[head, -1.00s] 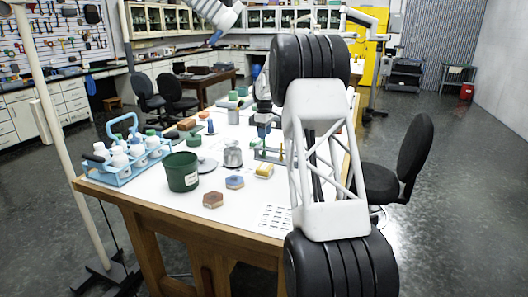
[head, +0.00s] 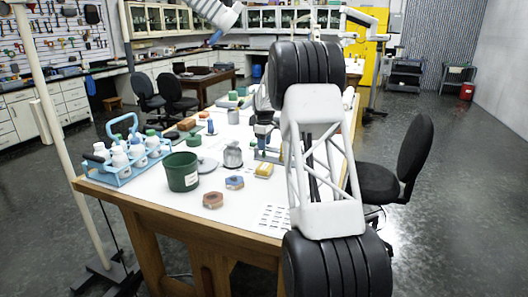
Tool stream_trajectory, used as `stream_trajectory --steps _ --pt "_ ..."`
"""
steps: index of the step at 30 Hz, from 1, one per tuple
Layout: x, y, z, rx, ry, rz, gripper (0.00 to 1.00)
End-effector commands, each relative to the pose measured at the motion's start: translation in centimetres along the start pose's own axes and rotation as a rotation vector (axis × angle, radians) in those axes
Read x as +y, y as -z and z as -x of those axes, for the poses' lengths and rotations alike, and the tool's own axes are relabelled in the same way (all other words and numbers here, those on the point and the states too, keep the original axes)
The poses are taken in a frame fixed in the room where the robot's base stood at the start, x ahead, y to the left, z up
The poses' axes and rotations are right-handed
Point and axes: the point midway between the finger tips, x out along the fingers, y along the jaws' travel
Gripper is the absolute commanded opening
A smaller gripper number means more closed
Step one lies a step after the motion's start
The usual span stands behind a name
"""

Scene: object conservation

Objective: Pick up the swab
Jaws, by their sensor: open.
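My gripper (head: 262,138) is small in the head view, beyond the metal pot and just left of my large arm links. It points down over a small rack (head: 268,156) on the white worktable (head: 222,222). Its jaws are open, and I see nothing held between them. I cannot make out a swab clearly. My arm hides part of the rack and the table behind it, and the rack's contents are too small to tell apart.
A green pot (head: 182,172), a metal pot (head: 233,155), a yellow block (head: 264,170) and two hexagonal blocks, one blue (head: 234,182) and one reddish (head: 213,200), stand nearby. A blue bottle carrier (head: 122,160) is at left.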

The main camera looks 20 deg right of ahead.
Motion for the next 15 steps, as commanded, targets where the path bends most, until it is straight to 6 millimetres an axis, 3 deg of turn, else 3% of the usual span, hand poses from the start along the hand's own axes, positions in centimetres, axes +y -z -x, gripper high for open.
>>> stream_trajectory --steps 15 --pt "0.01 0.01 0.01 0.000 0.000 0.000 0.44"
